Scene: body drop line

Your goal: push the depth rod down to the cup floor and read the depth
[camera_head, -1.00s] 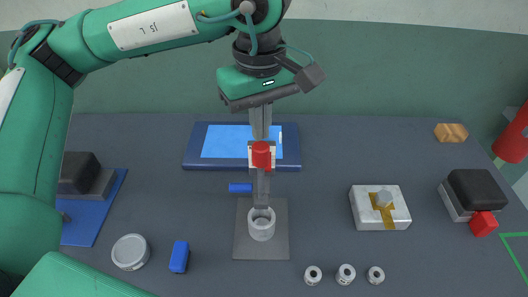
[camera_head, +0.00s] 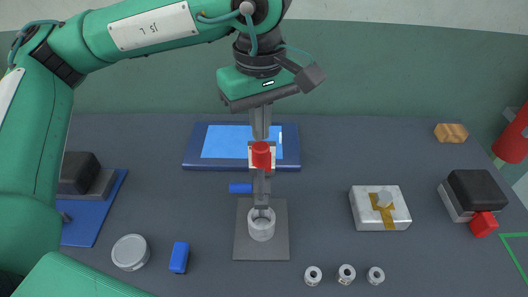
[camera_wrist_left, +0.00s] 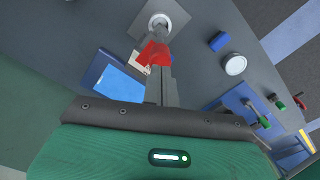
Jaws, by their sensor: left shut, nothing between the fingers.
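The depth rod's red cap (camera_head: 261,156) tops an upright grey gauge (camera_head: 261,190) with a pale plate behind the cap and a blue piece (camera_head: 240,188) on its left side. Below it a pale round cup (camera_head: 261,226) stands on a dark square plate (camera_head: 277,246). The gauge's lower end meets the cup's mouth; the cup floor is hidden. My left gripper (camera_head: 260,135) is shut and empty, pointing down just above the red cap; I cannot tell whether it touches. The red cap also shows in the left wrist view (camera_wrist_left: 155,52) at the fingertips.
A blue-screened tablet (camera_head: 225,142) lies behind the gauge. A round tin (camera_head: 130,252) and blue block (camera_head: 179,257) lie at left. Table between these is clear.

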